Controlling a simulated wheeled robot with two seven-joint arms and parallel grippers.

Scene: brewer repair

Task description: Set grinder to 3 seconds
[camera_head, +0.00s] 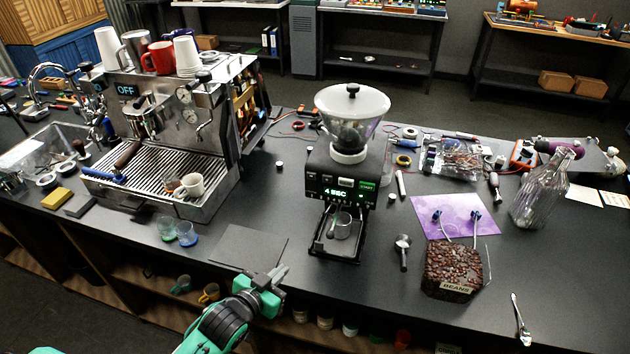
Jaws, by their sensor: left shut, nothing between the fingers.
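The grinder (345,172) stands upright in the middle of the dark counter, with a translucent hopper (352,105) on top. Its front panel has a green lit display (335,191) that seems to read "4" followed by small text I cannot read surely. My left gripper (281,272) is in front of the counter edge, below and left of the grinder, shut and empty, touching nothing. My right gripper is not in view.
An espresso machine (170,150) showing "OFF" stands at the left.

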